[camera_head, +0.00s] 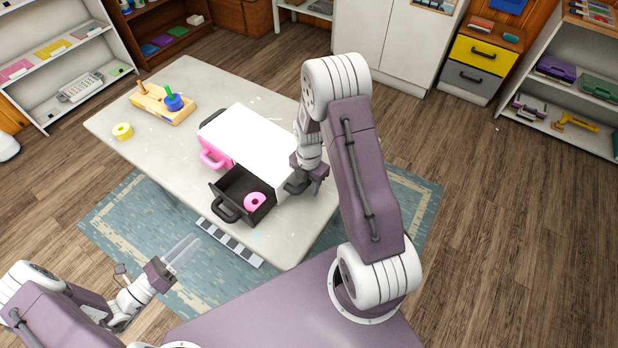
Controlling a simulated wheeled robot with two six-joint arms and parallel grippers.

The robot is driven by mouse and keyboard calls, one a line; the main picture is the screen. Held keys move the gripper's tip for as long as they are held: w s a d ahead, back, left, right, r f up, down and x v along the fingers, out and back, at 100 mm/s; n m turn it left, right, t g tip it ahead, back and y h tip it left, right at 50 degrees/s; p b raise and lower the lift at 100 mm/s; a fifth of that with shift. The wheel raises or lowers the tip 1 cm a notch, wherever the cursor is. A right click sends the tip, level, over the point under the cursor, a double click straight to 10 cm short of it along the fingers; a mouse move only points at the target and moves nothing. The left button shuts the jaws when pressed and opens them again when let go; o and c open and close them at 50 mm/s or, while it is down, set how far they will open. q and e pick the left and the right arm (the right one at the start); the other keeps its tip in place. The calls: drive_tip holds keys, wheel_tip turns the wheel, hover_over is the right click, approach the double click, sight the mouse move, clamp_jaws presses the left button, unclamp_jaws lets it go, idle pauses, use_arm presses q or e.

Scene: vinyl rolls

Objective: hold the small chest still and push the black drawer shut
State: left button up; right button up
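The small chest (257,137) stands on the table with a white top and a pink drawer (213,156) on its front. The black drawer (235,198) is pulled out toward the near side, with a dark handle at its front. A pink vinyl roll (255,201) lies inside it. My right gripper (304,190) is at the chest's right side, close to it; whether it touches, and how far its fingers are apart, I cannot tell. My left gripper (184,254) is off the table's near left edge, away from the chest, with its two pale fingers apart and nothing between them.
A wooden stand (160,108) with a blue roll and a green peg is at the table's back left. A yellow roll (123,131) lies near the left edge. A black and white strip (230,243) lies along the near edge. The table left of the drawer is clear.

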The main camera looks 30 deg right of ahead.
drive_tip(key=shift+f, duration=0.15)
clamp_jaws()
idle(1.9)
idle(1.9)
use_arm(q)
clamp_jaws()
use_arm(e)
drive_tip(key=shift+s, duration=0.1)
